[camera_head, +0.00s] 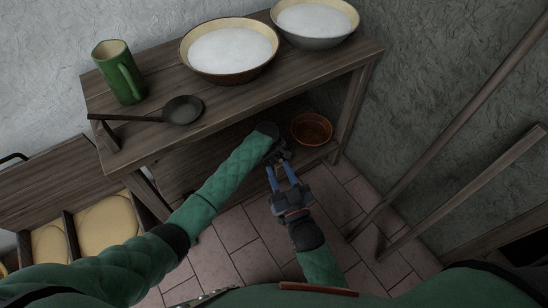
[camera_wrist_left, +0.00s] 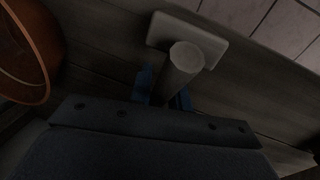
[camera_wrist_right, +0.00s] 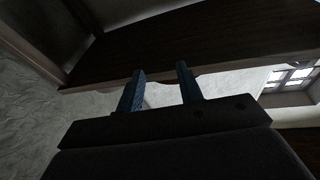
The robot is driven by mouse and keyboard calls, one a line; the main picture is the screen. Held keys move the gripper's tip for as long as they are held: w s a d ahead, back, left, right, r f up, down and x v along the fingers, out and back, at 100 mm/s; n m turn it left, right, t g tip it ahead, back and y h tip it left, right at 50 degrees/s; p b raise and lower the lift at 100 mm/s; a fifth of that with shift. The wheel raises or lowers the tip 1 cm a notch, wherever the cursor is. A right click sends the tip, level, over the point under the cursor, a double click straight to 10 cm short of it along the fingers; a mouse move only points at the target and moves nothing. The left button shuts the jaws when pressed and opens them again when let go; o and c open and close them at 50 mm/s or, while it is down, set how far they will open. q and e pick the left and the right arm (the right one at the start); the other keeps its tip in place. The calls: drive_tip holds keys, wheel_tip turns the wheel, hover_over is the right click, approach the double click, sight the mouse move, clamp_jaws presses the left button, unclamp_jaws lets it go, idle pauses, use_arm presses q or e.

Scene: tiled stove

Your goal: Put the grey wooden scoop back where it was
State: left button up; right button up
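A pale grey piece with a round handle (camera_wrist_left: 181,65) and a flat, rounded rectangular part (camera_wrist_left: 205,38), apparently the grey wooden scoop, shows in the left wrist view. My left gripper (camera_wrist_left: 164,92) has its blue fingers closed on either side of the handle. In the head view this gripper (camera_head: 279,154) is at the lower shelf, beside the brown bowl, and the scoop is mostly hidden there. My right gripper (camera_head: 286,176) is in front of the shelf, close to the left one. Its fingers (camera_wrist_right: 161,88) are apart with nothing between them.
The lower shelf (camera_head: 200,168) holds a brown bowl (camera_head: 312,129). On the table top (camera_head: 155,92) stand a green mug (camera_head: 118,72), a dark ladle (camera_head: 183,110) and two bowls of white powder (camera_head: 230,50). Wooden poles (camera_head: 465,85) lean at right. Tiled floor (camera_head: 245,262) lies in front.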

use_arm(q)
drive_tip(key=o, duration=0.3)
use_arm(e)
drive_tip(key=shift+r, duration=0.1)
